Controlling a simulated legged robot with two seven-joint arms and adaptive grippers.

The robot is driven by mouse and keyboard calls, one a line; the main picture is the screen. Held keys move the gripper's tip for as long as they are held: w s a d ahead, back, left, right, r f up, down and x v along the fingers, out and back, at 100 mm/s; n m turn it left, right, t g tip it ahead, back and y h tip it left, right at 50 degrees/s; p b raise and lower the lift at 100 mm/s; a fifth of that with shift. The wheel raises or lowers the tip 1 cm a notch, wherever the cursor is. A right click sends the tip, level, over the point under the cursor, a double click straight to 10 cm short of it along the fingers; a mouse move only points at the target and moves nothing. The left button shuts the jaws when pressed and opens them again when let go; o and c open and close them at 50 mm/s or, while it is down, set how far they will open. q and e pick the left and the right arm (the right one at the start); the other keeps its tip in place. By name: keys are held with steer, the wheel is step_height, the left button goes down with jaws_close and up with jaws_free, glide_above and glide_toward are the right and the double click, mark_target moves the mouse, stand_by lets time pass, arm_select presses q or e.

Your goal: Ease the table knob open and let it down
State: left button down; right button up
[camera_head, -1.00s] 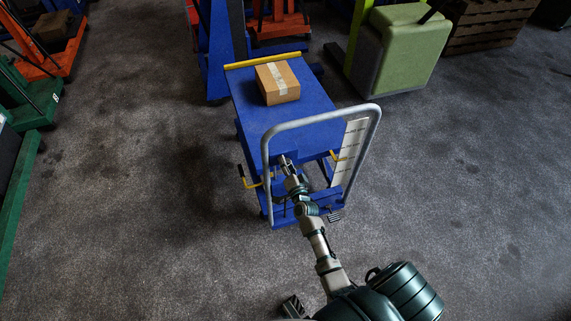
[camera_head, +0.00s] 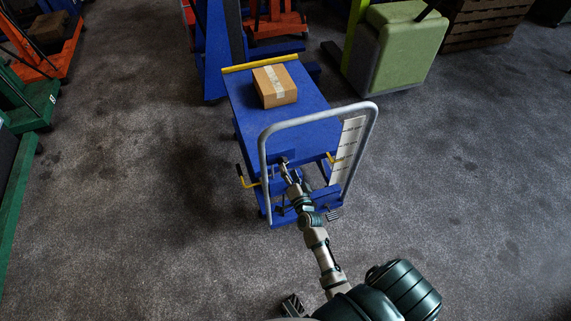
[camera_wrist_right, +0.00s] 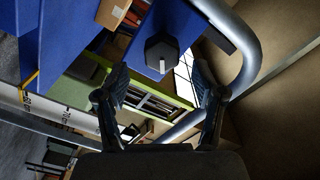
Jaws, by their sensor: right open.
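The blue lift table (camera_head: 308,105) stands ahead, its top level, with a taped cardboard box (camera_head: 275,83) on it. The dark knob (camera_wrist_right: 160,53) shows in the right wrist view on the blue frame, a pale stub at its lower edge. My right gripper (camera_wrist_right: 162,84) is open, its two fingers spread below and either side of the knob with a gap to it. In the head view my right gripper (camera_head: 288,172) is small, by the table's near edge inside the handle loop. A dark part at the bottom, possibly my left gripper (camera_head: 292,305), is unclear.
A grey tubular handle (camera_head: 318,115) arches over the table's near end, close around my right arm; it also shows in the wrist view (camera_wrist_right: 247,50). Yellow levers sit at both sides. A green padded block (camera_head: 400,45) stands behind right. The carpet to either side is clear.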

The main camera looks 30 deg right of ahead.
steer(key=v, duration=0.7)
steer(key=shift+s, duration=0.2)
steer(key=shift+d, duration=0.1)
steer(key=s+a+f+n+g+y+p, duration=0.1)
steer(key=s+a+f+n+g+y, duration=0.3)
steer(key=f, duration=0.5)
steer(key=s+a+f+n+g+y, duration=0.2)
steer(key=s+a+f+n, duration=0.15)
steer(key=a+f, duration=0.45)
arm_select(q)
steer(key=s+f, duration=0.1)
steer(key=f, duration=0.2)
steer(key=s+f+p, duration=0.1)
steer(key=shift+s+a+f, duration=0.15)
steer(key=shift+s+a, duration=0.1)
steer(key=shift+s, duration=0.1)
arm_select(e)
steer(key=s+f+n+g, duration=0.4)
steer(key=s+f, duration=0.4)
steer(key=s, duration=0.3)
steer(key=s+f+n+g+h, duration=0.1)
steer(key=s+f+n+g, duration=0.3)
steer(key=s+f, duration=0.5)
steer(key=shift+s+g, duration=0.9)
steer(key=shift+s, duration=0.1)
steer(key=shift+a, duration=0.15)
stand_by(1.4)
